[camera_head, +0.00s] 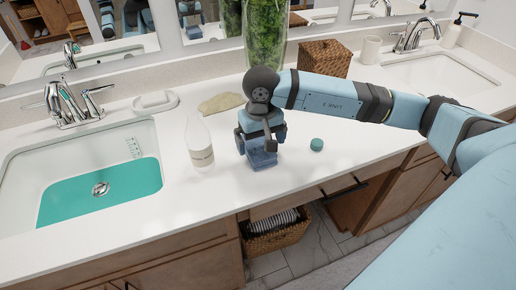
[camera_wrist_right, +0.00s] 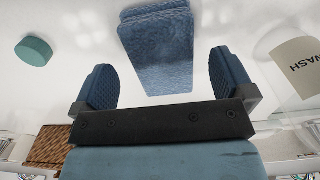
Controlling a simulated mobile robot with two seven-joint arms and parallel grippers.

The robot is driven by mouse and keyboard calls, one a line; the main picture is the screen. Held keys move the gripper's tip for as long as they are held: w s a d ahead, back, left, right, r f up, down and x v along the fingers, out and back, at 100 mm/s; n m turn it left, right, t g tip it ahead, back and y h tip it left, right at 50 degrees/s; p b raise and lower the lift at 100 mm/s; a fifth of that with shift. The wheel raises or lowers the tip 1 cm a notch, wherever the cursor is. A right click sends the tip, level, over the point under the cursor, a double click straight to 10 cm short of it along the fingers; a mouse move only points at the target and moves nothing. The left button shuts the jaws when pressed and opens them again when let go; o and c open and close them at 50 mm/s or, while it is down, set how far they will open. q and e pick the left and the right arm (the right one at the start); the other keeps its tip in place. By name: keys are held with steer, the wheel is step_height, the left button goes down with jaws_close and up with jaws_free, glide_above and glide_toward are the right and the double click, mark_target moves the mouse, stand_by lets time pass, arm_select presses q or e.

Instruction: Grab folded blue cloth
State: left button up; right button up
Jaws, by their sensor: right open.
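The folded blue cloth (camera_head: 263,161) lies on the white counter between the white bottle and a round teal piece. In the right wrist view the cloth (camera_wrist_right: 157,42) shows as a layered, textured blue block, with its near end reaching between the fingers. My right gripper (camera_head: 262,138) points down right over the cloth and hides part of it in the head view. In the wrist view its two blue fingers (camera_wrist_right: 163,82) are spread apart, one on each side of the cloth's near end, with gaps to both. My left gripper is not in view.
A white bottle (camera_head: 199,142) stands close left of my right gripper. The round teal piece (camera_head: 316,144) lies to the right. A beige cloth (camera_head: 221,103), a tall glass vase of greenery (camera_head: 265,35) and a woven box (camera_head: 325,58) are behind. Sinks lie left and right.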

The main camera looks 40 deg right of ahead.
mark_target(261, 150)
step_height(261, 150, down, 3)
steer(key=shift+s+a+f, duration=0.1)
steer(key=shift+f, duration=0.1)
steer(key=shift+c, duration=0.2)
steer(key=c, duration=0.9)
steer(key=shift+r, duration=0.1)
